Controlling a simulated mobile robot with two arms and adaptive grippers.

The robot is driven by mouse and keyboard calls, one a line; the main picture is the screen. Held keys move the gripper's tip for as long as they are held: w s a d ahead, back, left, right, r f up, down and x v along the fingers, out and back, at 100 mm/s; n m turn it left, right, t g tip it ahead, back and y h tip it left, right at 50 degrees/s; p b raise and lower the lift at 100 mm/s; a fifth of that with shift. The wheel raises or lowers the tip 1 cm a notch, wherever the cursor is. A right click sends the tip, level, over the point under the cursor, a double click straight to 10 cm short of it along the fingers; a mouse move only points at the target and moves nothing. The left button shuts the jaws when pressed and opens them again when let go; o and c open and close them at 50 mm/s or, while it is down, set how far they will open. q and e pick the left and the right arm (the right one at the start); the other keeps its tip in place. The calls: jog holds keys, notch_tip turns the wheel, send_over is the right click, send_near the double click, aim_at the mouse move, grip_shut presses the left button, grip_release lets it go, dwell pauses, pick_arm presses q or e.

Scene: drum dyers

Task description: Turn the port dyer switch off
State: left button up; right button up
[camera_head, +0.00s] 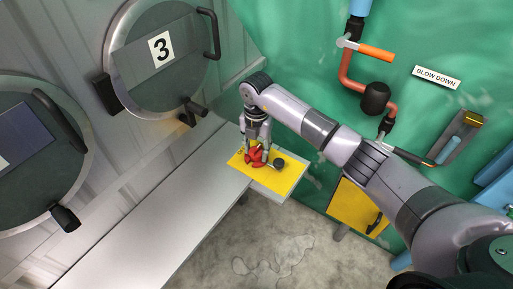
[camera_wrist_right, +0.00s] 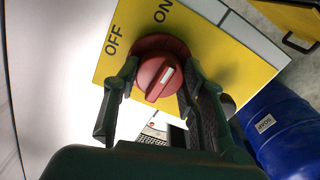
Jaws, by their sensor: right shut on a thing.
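The dyer switch is a red rotary knob (camera_wrist_right: 153,80) on a yellow plate (camera_wrist_right: 215,48) printed OFF and ON. The white mark on the knob slants to the upper right in the right wrist view, closer to the ON side than to OFF. In the head view the red switch (camera_head: 257,157) sits on the yellow panel (camera_head: 291,179) at the end of the grey ledge. My right gripper (camera_head: 254,147) reaches down onto it. In the wrist view the right gripper's fingers (camera_wrist_right: 158,76) are shut on the knob from both sides. My left gripper is not in view.
A black round knob (camera_head: 279,162) stands close beside the switch. Red pipework (camera_head: 347,72) and a BLOW DOWN sign (camera_head: 436,77) are on the green wall. A blue drum (camera_wrist_right: 285,130) shows below the panel.

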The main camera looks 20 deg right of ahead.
jog(key=c, duration=0.4)
jog(key=n+b, duration=0.3)
jog(key=n, duration=0.1)
jog(key=shift+w+f, duration=0.1)
jog(key=n+b, duration=0.3)
jog(key=n, duration=0.2)
jog(key=shift+b, duration=0.4)
jog(key=n+b, duration=0.3)
jog(key=n, duration=0.1)
jog(key=shift+n, duration=0.4)
jog(key=shift+a+n+b, duration=0.1)
jog(key=shift+n+b, duration=0.85)
jog(key=shift+n, duration=1.05)
jog(key=shift+r, duration=0.2)
